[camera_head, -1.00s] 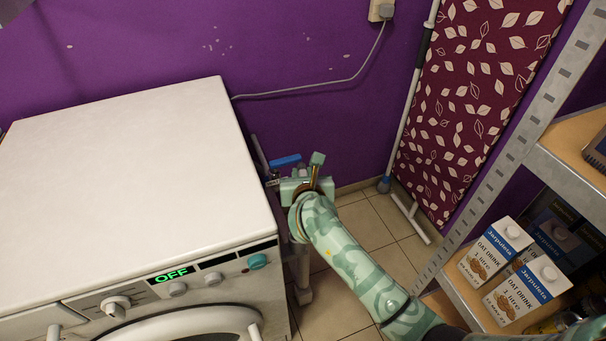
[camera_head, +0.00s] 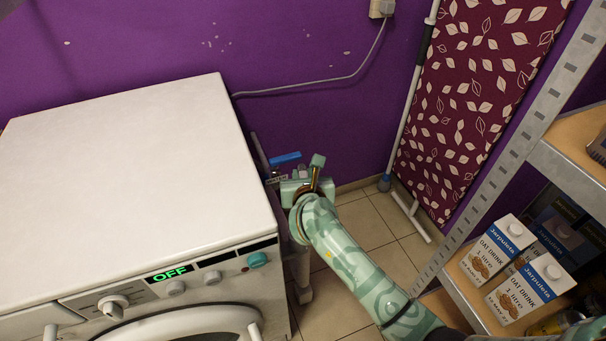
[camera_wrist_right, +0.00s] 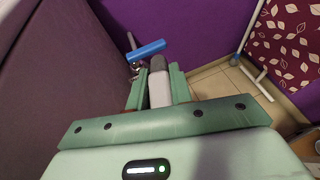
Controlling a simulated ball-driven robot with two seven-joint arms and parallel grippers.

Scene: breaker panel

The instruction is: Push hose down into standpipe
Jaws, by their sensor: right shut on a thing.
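My right gripper (camera_wrist_right: 158,72) is shut on a grey hose (camera_wrist_right: 160,90), which has a darker end piece. The hose sits between the two green fingers in the right wrist view. In the head view my right gripper (camera_head: 284,190) is beside the back right corner of the washing machine, and its own body hides the hose. A thin grey pipe (camera_head: 259,150) stands just behind it, near a blue handle (camera_head: 286,158). The blue handle also shows beyond the fingers in the wrist view (camera_wrist_right: 147,50). The standpipe's mouth and the hose's lower end cannot be made out. My left gripper is out of view.
The white washing machine (camera_head: 140,170) fills the left and reads OFF. The purple wall (camera_head: 300,60) is close behind. An ironing board (camera_head: 470,100) leans at the right, beside a metal shelf with oat drink cartons (camera_head: 497,250). Some tiled floor (camera_head: 365,235) is free.

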